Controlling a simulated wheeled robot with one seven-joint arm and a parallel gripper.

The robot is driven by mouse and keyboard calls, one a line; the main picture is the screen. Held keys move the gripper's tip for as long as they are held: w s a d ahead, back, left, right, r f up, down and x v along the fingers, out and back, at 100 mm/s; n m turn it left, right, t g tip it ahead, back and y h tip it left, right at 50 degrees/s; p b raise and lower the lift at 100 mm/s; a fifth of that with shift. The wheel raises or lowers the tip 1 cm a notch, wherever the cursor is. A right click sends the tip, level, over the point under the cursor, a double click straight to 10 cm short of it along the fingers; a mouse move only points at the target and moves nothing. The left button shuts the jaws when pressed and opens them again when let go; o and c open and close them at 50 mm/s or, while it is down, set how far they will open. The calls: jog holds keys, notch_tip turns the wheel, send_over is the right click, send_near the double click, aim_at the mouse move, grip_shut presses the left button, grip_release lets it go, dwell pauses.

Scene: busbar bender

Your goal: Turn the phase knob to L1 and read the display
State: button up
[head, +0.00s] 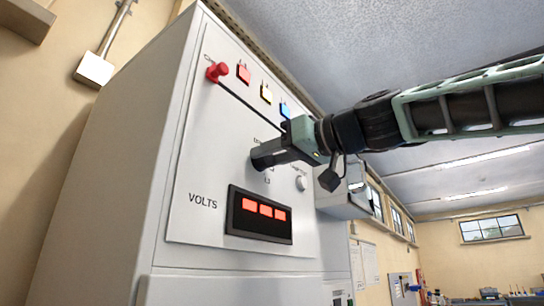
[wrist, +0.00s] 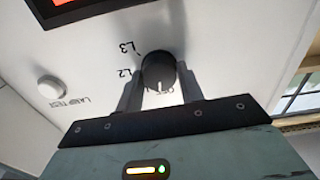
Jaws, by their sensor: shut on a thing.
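The phase knob (wrist: 158,72) is dark and round, on the white panel. The knob's white mark points toward the OFF label (wrist: 166,92), at the gripper side. The L2 label (wrist: 123,72) and L3 label (wrist: 127,46) show left of the knob; I see no L1 label. The volts display (head: 260,214) has red lit blocks, with digits too small to read. Its corner shows in the wrist view (wrist: 88,8).
Above the knob are a red knob-like part (head: 217,72), a red lamp (head: 243,73), a yellow lamp (head: 266,94) and a blue lamp (head: 285,110). A white lamp test button (wrist: 51,88) is beside the knob. A grey box (head: 345,198) projects at the cabinet's right.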

jog(key=m, duration=0.3)
jog(key=shift+b, duration=0.3)
jog(key=shift+w+d+m, duration=0.1)
jog(key=shift+m, duration=1.8)
jog(key=o, duration=1)
jog(key=b+v, duration=0.6)
jog(key=v, duration=1.1)
jog(key=shift+d+f, duration=0.1)
jog(key=shift+d, duration=0.05)
